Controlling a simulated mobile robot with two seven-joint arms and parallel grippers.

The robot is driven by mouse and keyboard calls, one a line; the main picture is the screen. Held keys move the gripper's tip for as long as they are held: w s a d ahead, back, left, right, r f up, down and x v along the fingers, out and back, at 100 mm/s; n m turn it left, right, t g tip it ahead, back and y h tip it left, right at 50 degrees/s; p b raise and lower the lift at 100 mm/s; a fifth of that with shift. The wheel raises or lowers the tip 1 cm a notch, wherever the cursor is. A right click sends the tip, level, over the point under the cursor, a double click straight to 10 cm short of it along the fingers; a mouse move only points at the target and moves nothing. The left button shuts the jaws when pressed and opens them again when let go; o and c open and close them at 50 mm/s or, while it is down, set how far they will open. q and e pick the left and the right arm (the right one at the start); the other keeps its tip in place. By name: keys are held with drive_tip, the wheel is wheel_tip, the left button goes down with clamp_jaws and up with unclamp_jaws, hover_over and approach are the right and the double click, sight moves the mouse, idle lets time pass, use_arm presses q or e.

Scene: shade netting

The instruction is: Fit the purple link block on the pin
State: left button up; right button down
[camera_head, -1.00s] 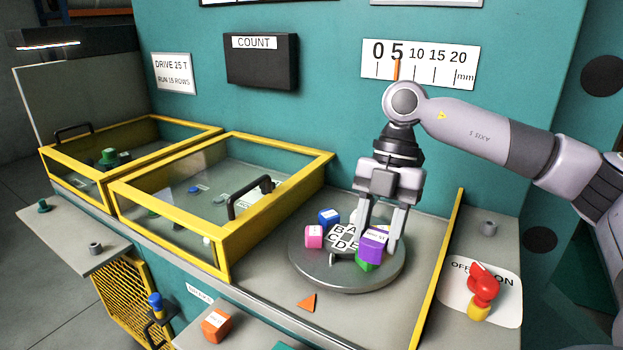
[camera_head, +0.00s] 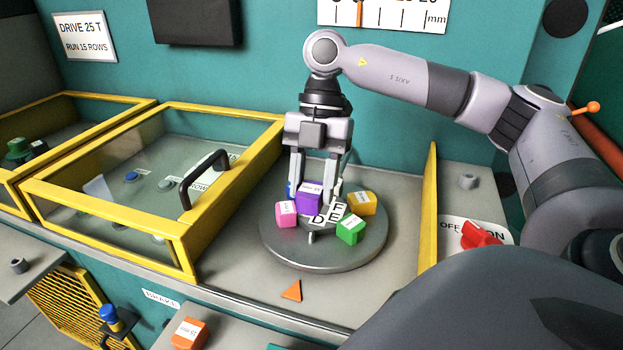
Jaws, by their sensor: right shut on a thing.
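The purple link block (camera_head: 309,199) with a white label is between the fingers of my right gripper (camera_head: 317,192), which is shut on it above the round grey turntable (camera_head: 290,252). The block's underside is hard to see, so I cannot tell whether it touches the plate. A short grey pin (camera_head: 311,238) stands near the front of the turntable, apart from the block. Lettered tiles lie at the middle of the turntable, partly hidden. My left gripper is not in view.
Pink (camera_head: 286,214), green (camera_head: 350,230) and yellow (camera_head: 361,203) blocks stand on the turntable; a blue one is mostly hidden. A yellow-framed clear cover (camera_head: 110,238) is at left, a yellow rail (camera_head: 428,215) at right. A red switch (camera_head: 480,236) lies beyond the rail.

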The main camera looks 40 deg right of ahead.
sight(311, 232)
drive_tip(key=shift+f+b, duration=0.35)
drive_tip(key=shift+f, duration=0.4)
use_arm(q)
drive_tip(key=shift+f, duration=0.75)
use_arm(e)
drive_tip(key=shift+w+r, duration=0.1)
drive_tip(key=shift+f+b, duration=1.05)
drive_tip(key=shift+f, duration=1)
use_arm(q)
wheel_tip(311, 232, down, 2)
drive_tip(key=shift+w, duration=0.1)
use_arm(e)
drive_tip(key=shift+f, duration=0.85)
drive_tip(key=shift+f, duration=0.1)
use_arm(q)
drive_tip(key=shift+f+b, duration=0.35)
use_arm(e)
drive_tip(key=shift+f, duration=0.75)
